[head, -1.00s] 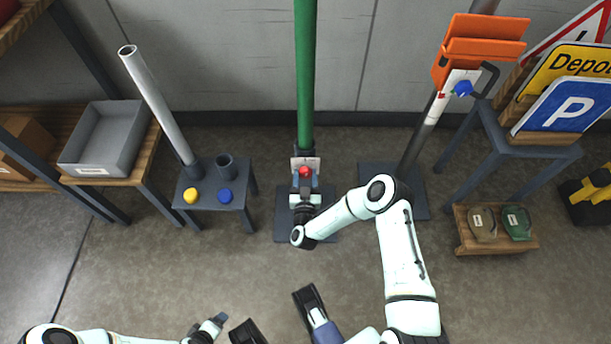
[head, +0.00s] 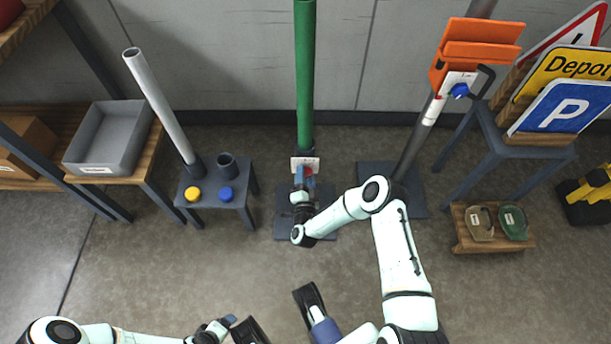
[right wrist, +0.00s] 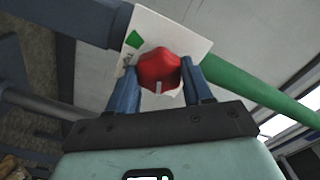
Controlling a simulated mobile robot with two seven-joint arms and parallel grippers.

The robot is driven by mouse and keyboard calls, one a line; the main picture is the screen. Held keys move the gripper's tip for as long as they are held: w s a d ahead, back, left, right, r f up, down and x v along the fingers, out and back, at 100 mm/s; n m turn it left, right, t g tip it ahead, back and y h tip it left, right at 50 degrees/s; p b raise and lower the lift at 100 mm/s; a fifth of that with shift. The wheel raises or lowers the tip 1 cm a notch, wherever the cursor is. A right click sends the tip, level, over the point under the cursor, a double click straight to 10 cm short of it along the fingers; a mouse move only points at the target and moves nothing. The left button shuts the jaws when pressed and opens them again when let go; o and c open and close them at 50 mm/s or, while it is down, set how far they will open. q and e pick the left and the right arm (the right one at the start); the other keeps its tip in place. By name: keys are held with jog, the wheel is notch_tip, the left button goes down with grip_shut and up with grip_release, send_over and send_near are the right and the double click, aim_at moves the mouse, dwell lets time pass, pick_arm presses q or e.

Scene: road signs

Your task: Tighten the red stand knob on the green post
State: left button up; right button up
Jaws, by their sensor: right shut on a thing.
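The green post (head: 305,75) stands upright in a dark stand with a flat base (head: 284,228). A white plate (head: 314,164) sits on the stand's collar, and the red stand knob (right wrist: 158,68) is in front of it. My right gripper (head: 305,174) is at the plate and largely covers the knob in the head view. In the right wrist view its two blue fingers (right wrist: 160,82) are on either side of the red knob, shut on it. My left gripper (head: 226,322) is low in the head view, away from the post; its jaw state is unclear.
A small dark table (head: 215,205) with a yellow knob (head: 193,194) and a blue knob (head: 227,194) stands left of the post. Right of it stands a grey post with an orange sign piece (head: 480,42). Road signs (head: 562,103) lean at the far right.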

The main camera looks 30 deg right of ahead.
jog(key=m, duration=0.8)
jog(key=shift+f, duration=0.15)
pick_arm(q)
jog(key=shift+w+a+f+b, duration=0.35)
jog(key=shift+w+f+b, duration=0.15)
jog(key=shift+w, duration=0.2)
pick_arm(e)
jog(key=shift+a+m, duration=0.1)
jog(key=shift+m, duration=4.3)
jog(key=o, duration=1)
jog(key=shift+o, duration=0.2)
